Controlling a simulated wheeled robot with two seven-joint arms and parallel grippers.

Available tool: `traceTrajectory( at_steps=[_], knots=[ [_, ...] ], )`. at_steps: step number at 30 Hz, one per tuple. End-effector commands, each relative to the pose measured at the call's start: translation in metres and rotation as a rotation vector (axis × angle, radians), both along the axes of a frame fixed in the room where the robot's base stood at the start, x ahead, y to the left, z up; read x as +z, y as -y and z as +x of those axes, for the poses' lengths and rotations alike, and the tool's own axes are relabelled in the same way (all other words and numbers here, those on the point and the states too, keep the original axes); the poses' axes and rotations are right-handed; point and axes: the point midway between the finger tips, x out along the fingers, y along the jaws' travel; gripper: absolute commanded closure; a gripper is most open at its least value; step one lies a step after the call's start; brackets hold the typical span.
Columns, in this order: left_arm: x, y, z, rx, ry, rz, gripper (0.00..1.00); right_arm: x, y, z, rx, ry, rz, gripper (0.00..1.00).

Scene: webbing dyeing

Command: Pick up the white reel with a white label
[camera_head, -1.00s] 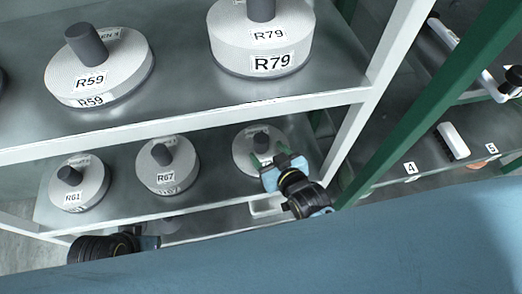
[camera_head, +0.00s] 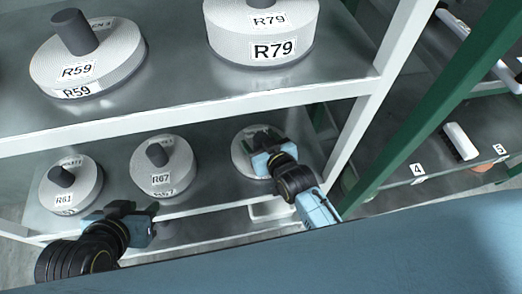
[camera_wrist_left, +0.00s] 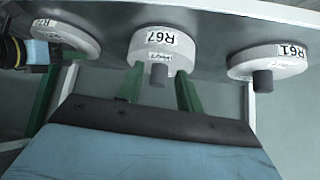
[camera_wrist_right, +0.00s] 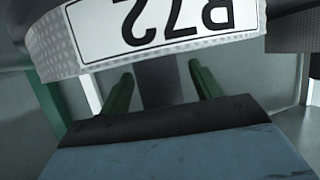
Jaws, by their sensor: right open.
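White reels with grey pegs and white labels stand on the lower shelf. The right one (camera_head: 240,153) is partly hidden by my right gripper (camera_head: 262,138); its R72 label (camera_wrist_right: 165,25) shows large in the right wrist view. There my green fingers are apart, one on each side of its grey peg (camera_wrist_right: 158,82); contact cannot be told. Reel R67 (camera_head: 165,165) stands in the middle and reel R61 (camera_head: 70,187) at the left. My left gripper (camera_head: 150,222) is open and empty in front of the shelf, facing R67 (camera_wrist_left: 160,42).
The upper shelf carries reels R59 (camera_head: 88,62) and R79 (camera_head: 262,30). Its white front edge (camera_head: 190,118) is above both grippers. A white post (camera_head: 365,105) and a green post (camera_head: 430,125) stand right of my right gripper.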

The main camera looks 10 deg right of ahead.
Motion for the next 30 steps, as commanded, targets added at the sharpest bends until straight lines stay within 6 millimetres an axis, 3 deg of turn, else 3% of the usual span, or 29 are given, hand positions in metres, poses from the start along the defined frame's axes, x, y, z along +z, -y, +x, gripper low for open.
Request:
traceTrajectory(
  at_steps=[6,14,28,30],
  knots=[
    [0.012,0.008,0.017,-0.011,0.115,-0.029,0.64,-0.004,-0.002,0.008,0.0,0.001,0.001,0.36],
    [0.014,0.009,0.018,-0.012,0.127,-0.031,0.64,-0.003,-0.002,0.009,0.0,0.0,0.001,0.36],
    [0.013,0.008,0.018,-0.012,0.124,-0.03,0.64,-0.003,-0.002,0.009,0.0,0.001,0.0,0.95],
    [0.013,0.008,0.018,-0.012,0.124,-0.03,0.64,-0.002,-0.003,0.009,0.0,0.004,0.001,0.95]
  ],
)
